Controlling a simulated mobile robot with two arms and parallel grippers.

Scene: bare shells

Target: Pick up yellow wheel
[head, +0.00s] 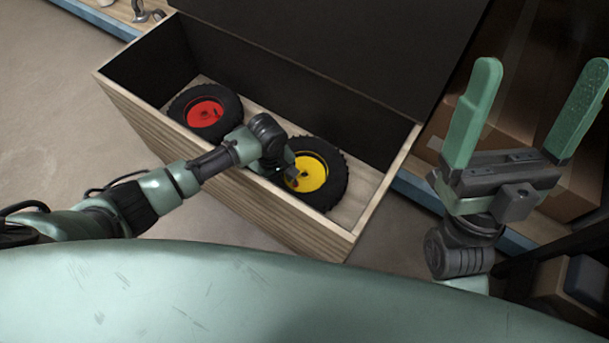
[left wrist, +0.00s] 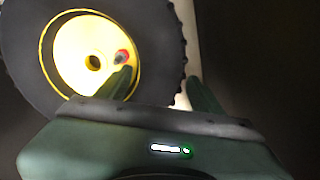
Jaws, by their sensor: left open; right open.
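The yellow wheel (head: 313,173), a black knobbed tyre around a yellow hub, lies in the right part of an open wooden box. My left gripper (head: 284,171) reaches into the box at the wheel's left side, its fingers largely hidden in the head view. In the left wrist view the yellow wheel (left wrist: 75,50) fills the upper left. There the open left gripper (left wrist: 160,88) has one finger over the yellow hub and the other past the tyre's outer edge; contact cannot be told. My right gripper (head: 543,72) is open, empty and raised outside the box.
A red wheel (head: 205,112) lies in the left part of the box (head: 190,155). The dark lid (head: 350,45) stands open behind. Shelves with cardboard boxes (head: 515,120) are at the right. Bare floor (head: 50,90) lies to the left.

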